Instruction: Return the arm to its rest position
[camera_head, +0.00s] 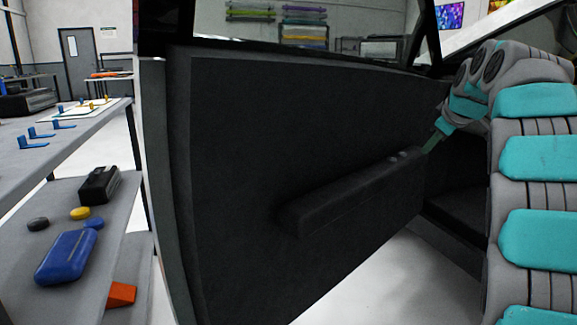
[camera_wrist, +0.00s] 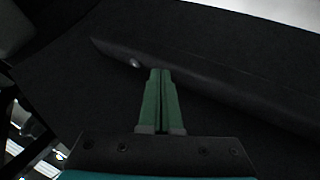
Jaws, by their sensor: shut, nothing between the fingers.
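My gripper (camera_head: 433,142) is at the right in the head view, close to the rear end of the armrest on the dark car door panel (camera_head: 260,130). My teal and grey arm reaches to it from the right edge. In the wrist view my gripper (camera_wrist: 160,75) shows two green fingers side by side, shut and empty. The armrest (camera_head: 350,190) runs across the door; in the wrist view the armrest (camera_wrist: 215,85) lies just past the fingertips. I cannot tell whether the fingertips touch it.
A grey table (camera_head: 75,135) at the left bears small blue and yellow tools. The car window frame (camera_head: 433,40) is close above my arm.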

